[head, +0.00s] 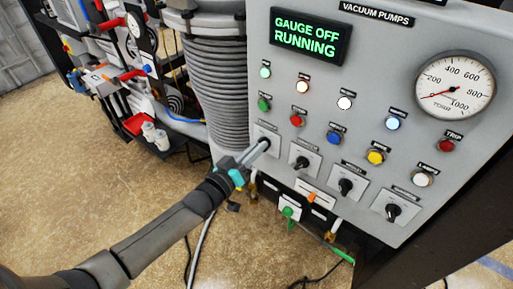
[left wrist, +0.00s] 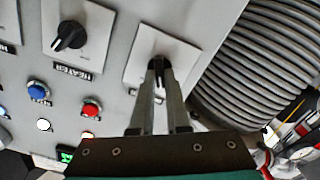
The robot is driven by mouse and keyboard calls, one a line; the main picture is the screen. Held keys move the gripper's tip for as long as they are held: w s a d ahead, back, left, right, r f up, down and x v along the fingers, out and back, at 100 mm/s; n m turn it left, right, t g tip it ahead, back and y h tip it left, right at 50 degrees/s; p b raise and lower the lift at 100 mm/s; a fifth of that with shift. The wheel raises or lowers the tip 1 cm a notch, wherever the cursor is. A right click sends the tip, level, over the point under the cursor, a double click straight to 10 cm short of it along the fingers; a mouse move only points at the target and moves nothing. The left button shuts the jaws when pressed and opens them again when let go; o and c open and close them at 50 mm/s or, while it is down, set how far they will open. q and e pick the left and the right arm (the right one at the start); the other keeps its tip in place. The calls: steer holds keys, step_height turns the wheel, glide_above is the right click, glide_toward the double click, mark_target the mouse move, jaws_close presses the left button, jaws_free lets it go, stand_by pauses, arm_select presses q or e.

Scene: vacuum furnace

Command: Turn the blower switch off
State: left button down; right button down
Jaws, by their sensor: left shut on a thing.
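A row of several black rotary switches on square pale plates runs along the lower part of the grey panel (head: 390,120). My left gripper (head: 263,146) reaches in from the left and is shut on the knob of the leftmost switch (head: 267,135). In the left wrist view my left gripper (left wrist: 158,75) has its fingertips closed around the black knob (left wrist: 157,63), in front of its plate (left wrist: 180,50). The label of this switch is unreadable. The neighbouring switch is labelled HEATER (left wrist: 70,36); it also shows in the head view (head: 302,162). My right gripper is not in view.
Colored buttons and lamps sit above the switches, with a round gauge (head: 455,87) at upper right. The display (head: 310,36) reads GAUGE OFF RUNNING. A ribbed grey hose (head: 213,85) stands close left of the panel. Green-handled valves (head: 290,213) are below.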

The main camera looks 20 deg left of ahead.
arm_select(q)
steer(key=shift+n, duration=0.3)
steer(key=c, duration=0.9)
jaws_free()
steer(key=v, duration=1.5)
steer(key=shift+s, duration=0.1)
